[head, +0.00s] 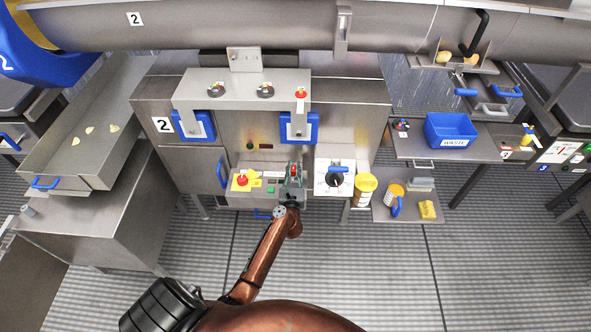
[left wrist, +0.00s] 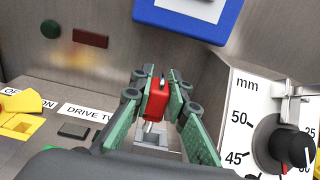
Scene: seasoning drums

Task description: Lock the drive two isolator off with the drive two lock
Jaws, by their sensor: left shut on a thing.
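My left gripper (head: 293,178) is over the control panel below the number 2 cabinet. In the left wrist view, its green-padded fingers (left wrist: 158,105) are shut on a red lock (left wrist: 157,97). A small pale metal part shows just below the lock; I cannot tell whether it is its shackle. A yellow part (left wrist: 25,112), likely the isolator, lies to the left beside a partly hidden label with "OF" and "ON" and a "DRIVE TW" label (left wrist: 88,111). In the head view, the yellow unit with a red knob (head: 242,181) sits left of the gripper. My right gripper is not in view.
A white dial panel with a black knob (head: 335,180) stands close to the gripper's right. Blue-framed flaps (head: 299,128) hang above. A small shelf with a yellow sponge (head: 427,210) and jars is further right, below a blue waste bin (head: 450,130).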

